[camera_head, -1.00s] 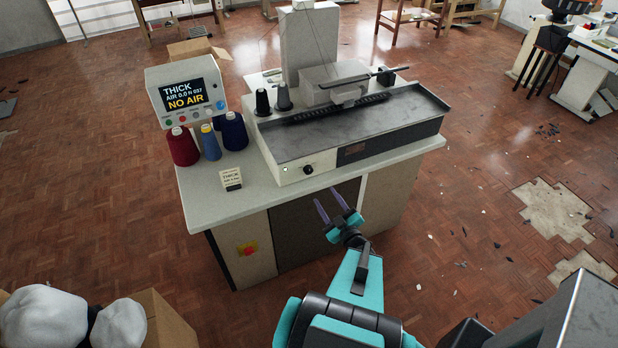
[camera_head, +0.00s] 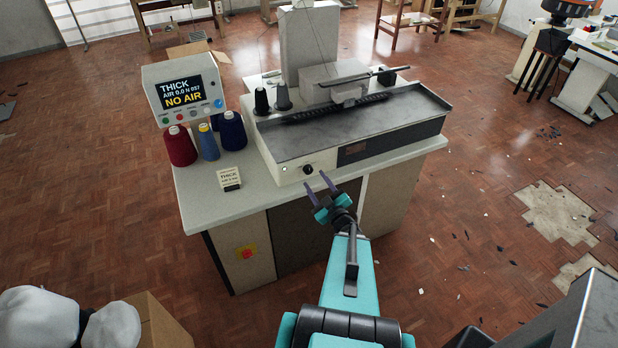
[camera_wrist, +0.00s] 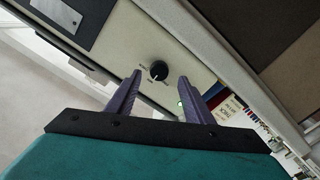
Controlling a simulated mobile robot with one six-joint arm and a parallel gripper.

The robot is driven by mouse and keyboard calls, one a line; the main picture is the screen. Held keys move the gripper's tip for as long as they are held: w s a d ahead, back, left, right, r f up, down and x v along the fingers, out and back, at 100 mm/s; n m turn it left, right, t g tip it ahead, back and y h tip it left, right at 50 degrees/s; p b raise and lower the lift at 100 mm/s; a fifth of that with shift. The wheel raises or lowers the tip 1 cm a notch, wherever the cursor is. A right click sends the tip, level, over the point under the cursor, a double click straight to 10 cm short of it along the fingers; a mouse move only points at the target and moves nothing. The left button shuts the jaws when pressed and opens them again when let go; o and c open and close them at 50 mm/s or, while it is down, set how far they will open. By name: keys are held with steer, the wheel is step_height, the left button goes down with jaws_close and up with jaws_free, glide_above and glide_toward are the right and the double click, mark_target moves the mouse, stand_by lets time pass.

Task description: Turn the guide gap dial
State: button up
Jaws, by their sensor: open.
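The guide gap dial is a small black knob (camera_head: 308,169) with a pale pointer mark on the cream front face of the buttonhole machine (camera_head: 345,125). In the wrist view the knob (camera_wrist: 159,70) shows beyond the fingers, between the two purple fingertips and near the left one. My gripper (camera_head: 316,180) is open and empty, just in front of the machine's front face and close below the knob. The wrist view shows its fingers (camera_wrist: 158,85) spread, apart from the knob. A small lamp (camera_wrist: 181,104) glows green near the right finger.
The display box (camera_head: 184,90) reads "THICK" and "NO AIR". Thread cones (camera_head: 207,141) and a small card (camera_head: 230,178) stand on the pale tabletop (camera_head: 203,205) left of the machine. A red button (camera_head: 247,253) is on the cabinet front. A carton (camera_head: 160,320) stands lower left.

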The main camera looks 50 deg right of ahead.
mark_target(309, 172)
steer(key=shift+p+x, duration=0.95)
steer(key=shift+x, duration=1.45)
steer(key=c, duration=1)
steer(key=shift+a, duration=0.4)
steer(key=shift+c, duration=0.2)
steer(key=shift+d, duration=0.25)
